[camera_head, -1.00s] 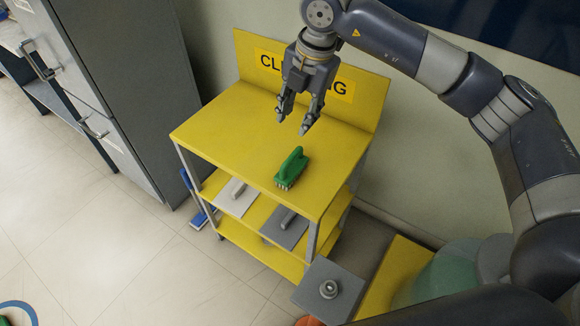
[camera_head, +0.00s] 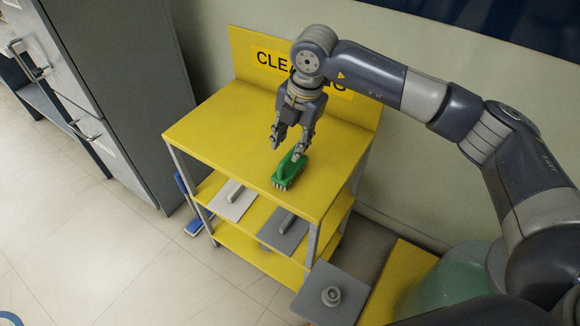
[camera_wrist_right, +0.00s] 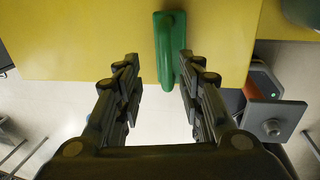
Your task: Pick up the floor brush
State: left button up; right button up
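The green brush (camera_head: 287,176), with a raised handle and pale bristles, sits on the yellow top shelf of the cart near its front edge. My right gripper (camera_head: 286,150) is open, pointing down just above and behind the brush, with one finger overlapping its handle in the head view. In the right wrist view the brush (camera_wrist_right: 168,50) lies lengthwise between the two spread fingers (camera_wrist_right: 161,62), nearer the right one. I cannot tell whether the fingers touch it. My left gripper is not in view.
The yellow cart (camera_head: 225,130) has a back panel lettered in black. Its lower shelf holds a white float (camera_head: 230,203) and a grey float (camera_head: 283,232). A blue item (camera_head: 197,222) stands beside the cart. A grey cabinet (camera_head: 120,90) stands left. The rest of the top shelf is clear.

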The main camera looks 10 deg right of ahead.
aim_at(292, 152)
jog(key=f, duration=0.3)
jog(key=f+p, duration=0.1)
jog(key=shift+w+d+f, duration=0.15)
jog(key=shift+w+d, duration=0.15)
jog(key=shift+w, duration=0.05)
jog(key=shift+w+a+f, duration=0.1)
jog(key=shift+w+f, duration=0.05)
jog(key=shift+f, duration=0.35)
grip_shut()
